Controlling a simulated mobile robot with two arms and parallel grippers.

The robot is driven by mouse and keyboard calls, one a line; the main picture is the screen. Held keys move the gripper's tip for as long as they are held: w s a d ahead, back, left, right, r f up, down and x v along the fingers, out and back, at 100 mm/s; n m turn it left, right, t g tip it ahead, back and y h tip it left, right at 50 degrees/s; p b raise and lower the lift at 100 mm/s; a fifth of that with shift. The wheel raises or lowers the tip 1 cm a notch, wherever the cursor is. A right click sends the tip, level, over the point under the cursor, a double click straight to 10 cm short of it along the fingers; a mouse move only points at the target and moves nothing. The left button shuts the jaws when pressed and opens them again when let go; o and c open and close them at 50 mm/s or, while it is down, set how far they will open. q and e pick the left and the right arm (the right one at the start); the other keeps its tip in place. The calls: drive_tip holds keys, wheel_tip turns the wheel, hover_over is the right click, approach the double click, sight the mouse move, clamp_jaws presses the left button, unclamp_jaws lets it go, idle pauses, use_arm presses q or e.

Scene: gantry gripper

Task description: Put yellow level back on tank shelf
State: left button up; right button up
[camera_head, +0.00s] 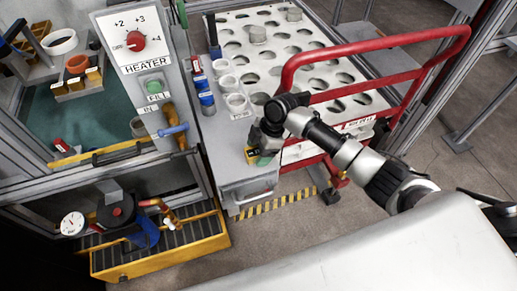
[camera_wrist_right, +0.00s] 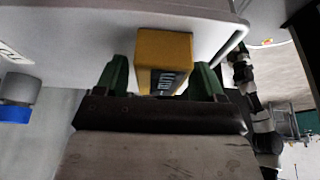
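A yellow block with a dark label, which looks like the yellow level (camera_wrist_right: 163,58), stands at the edge of a light grey surface in the right wrist view. It also shows in the head view (camera_head: 251,154), partly hidden by my right gripper (camera_head: 264,158). That gripper's green fingers show in the wrist view (camera_wrist_right: 160,80), spread on either side of the block. A gap shows at the left finger; contact at the right finger is unclear. A shelf (camera_head: 48,76) at the teal tank's upper left holds rings and yellow-and-black blocks. My left gripper is out of view.
A heater panel (camera_head: 138,45) stands between the tank and the grey counter. White cups (camera_head: 236,103) and blue-and-red items (camera_head: 205,95) line the counter. A red rail (camera_head: 375,42) rises beside the perforated white tray (camera_head: 270,62). A gauge device (camera_head: 118,212) sits low at left.

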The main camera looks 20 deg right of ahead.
drive_tip(key=shift+r, duration=0.2)
drive_tip(key=v, duration=0.6)
drive_tip(key=shift+d+r+p, duration=0.15)
drive_tip(key=shift+r+p, duration=0.05)
drive_tip(key=shift+p, duration=0.2)
drive_tip(key=shift+d+r, duration=0.2)
drive_tip(key=shift+r, duration=0.3)
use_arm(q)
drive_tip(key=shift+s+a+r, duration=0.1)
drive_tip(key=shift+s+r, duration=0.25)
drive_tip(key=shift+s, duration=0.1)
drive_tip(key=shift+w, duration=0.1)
